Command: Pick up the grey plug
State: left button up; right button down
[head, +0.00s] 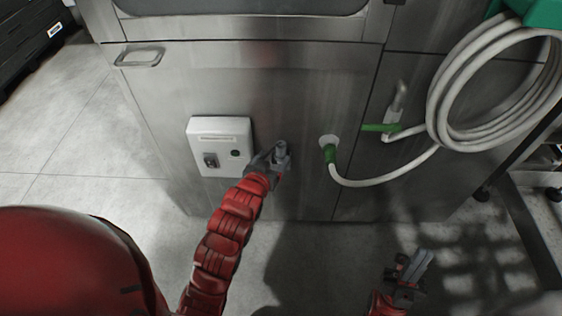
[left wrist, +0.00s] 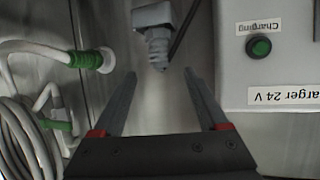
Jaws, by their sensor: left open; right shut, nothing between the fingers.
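The grey plug (head: 282,150) is at the front of the steel machine, right of the white charger box. In the left wrist view the plug (left wrist: 156,38) is just beyond the gap between my open left fingertips (left wrist: 158,74), apart from them. A dark line, perhaps its cable, runs beside it. In the head view my left gripper (head: 272,164) overlaps the plug and partly hides it. My right gripper (head: 414,268) is shut and empty, low at the right, away from the plug.
The white charger box (head: 220,146) carries a dark socket and a button. A white hose (head: 385,180) with a green end (head: 329,153) joins the machine panel at the right. A coiled hose (head: 450,120) hangs further right.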

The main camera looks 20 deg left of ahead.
aim_at(279, 150)
pick_arm(q)
jog(key=x, duration=0.3)
jog(key=shift+w, duration=0.1)
jog(key=x, duration=0.5)
jog(key=shift+f+b, duration=0.1)
jog(key=shift+b, duration=0.3)
grip_shut()
